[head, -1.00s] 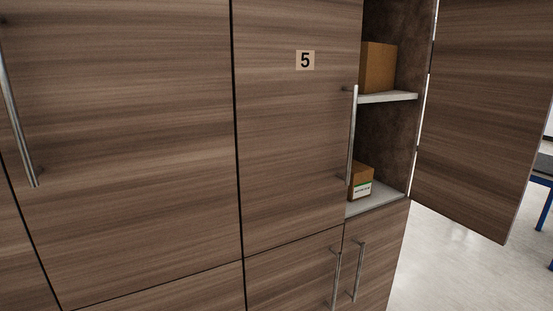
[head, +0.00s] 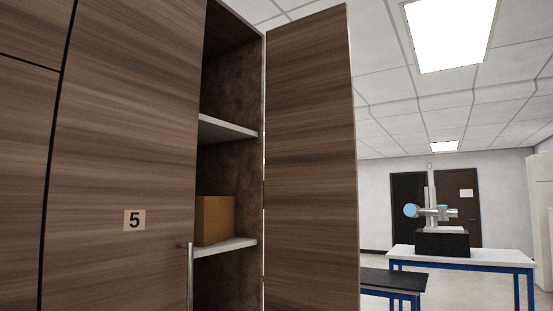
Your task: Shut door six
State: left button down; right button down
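An open wooden cabinet door (head: 312,150) stands at the right end of the cabinet, swung outward on its right-hand hinge side. I see its inner face, and no number shows on it. The compartment beside it is open, with grey shelves (head: 228,129) and a cardboard box (head: 215,220) on the shelf at the lower part of the view. To its left, the door marked 5 (head: 134,220) is shut, with a metal bar handle (head: 190,275) at its right edge. Neither of my grippers is in view.
To the right of the open door is a room with a white table (head: 462,256) bearing a robot arm on a black box (head: 442,242). A dark-topped table (head: 393,279) stands nearer. Brown doors (head: 465,207) are in the far wall.

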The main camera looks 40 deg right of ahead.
aim_at(312, 237)
jog(key=l+u, duration=0.4)
jog(key=l, duration=0.3)
jog(key=l+u, duration=0.35)
jog(key=l, duration=0.85)
jog(key=k+l, duration=0.1)
jog(key=l, duration=0.35)
jog(key=k+l+u, duration=0.1)
jog(key=l, duration=0.9)
jog(key=k+l+u, duration=0.1)
jog(key=l, duration=0.35)
jog(key=k+l, duration=0.15)
jog(key=l, duration=0.8)
jog(key=k+u, duration=0.15)
jog(key=k, duration=0.3)
